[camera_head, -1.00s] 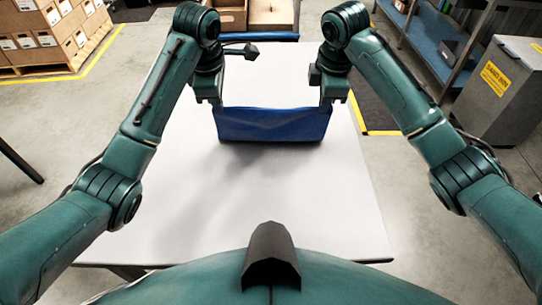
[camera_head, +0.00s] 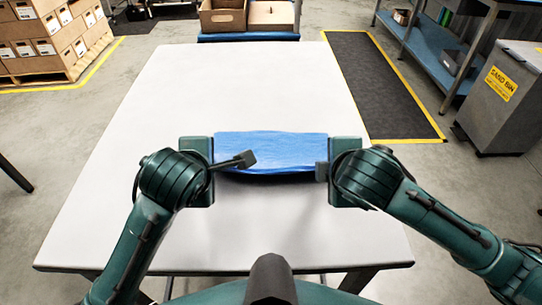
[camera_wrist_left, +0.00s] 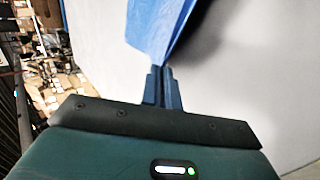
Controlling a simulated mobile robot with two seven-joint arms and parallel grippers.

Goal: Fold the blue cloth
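The blue cloth (camera_head: 271,147) is stretched between my two grippers above the white table in the head view. Its near edge sags a little and a shadow lies below it. My left gripper (camera_head: 212,150) is at the cloth's left end. In the left wrist view its fingers (camera_wrist_left: 162,84) are closed together on a narrow corner of the cloth (camera_wrist_left: 160,28). My right gripper (camera_head: 328,150) is at the cloth's right end, which stays held up there; its fingertips are mostly hidden by the wrist.
The white table (camera_head: 250,85) is bare around and beyond the cloth. Open cartons (camera_head: 248,16) stand past its far edge. A dark floor mat (camera_head: 380,85) and a grey sand bin (camera_head: 505,97) are to the right. Stacked boxes (camera_head: 45,40) stand at the far left.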

